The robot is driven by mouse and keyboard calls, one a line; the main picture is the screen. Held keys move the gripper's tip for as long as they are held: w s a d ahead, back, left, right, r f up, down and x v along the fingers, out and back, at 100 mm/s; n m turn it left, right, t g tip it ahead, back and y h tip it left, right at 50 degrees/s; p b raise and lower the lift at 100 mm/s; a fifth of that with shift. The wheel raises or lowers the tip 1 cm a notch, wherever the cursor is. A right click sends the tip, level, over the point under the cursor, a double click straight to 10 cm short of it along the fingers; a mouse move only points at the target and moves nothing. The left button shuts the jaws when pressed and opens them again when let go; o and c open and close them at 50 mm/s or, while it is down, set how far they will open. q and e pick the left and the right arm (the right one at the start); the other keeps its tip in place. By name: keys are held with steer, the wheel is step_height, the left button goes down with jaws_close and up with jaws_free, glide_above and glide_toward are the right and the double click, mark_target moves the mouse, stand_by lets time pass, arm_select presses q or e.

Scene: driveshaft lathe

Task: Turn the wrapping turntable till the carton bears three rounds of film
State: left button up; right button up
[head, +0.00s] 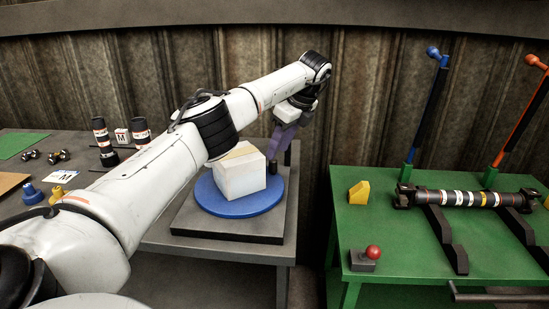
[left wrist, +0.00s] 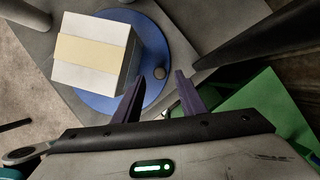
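The white carton (head: 240,178) stands on the blue round turntable (head: 238,209), with a pale yellow band across it. The carton (left wrist: 82,75) and turntable (left wrist: 112,104) also show in the left wrist view. How many rounds of film it bears cannot be told. My left gripper (head: 278,148) is beside the carton, over the turntable's far right edge. Nothing is gripped. My right gripper is not in view.
A dark post (left wrist: 240,35) stands close to my left fingers. The turntable sits on a dark base (head: 190,225) on the grey table. A green table (head: 400,245) at right holds a driveshaft (head: 465,198) and a red-knobbed joystick (head: 368,258). A gap separates the tables.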

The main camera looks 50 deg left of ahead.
arm_select(q)
steer(key=shift+v, duration=2.15)
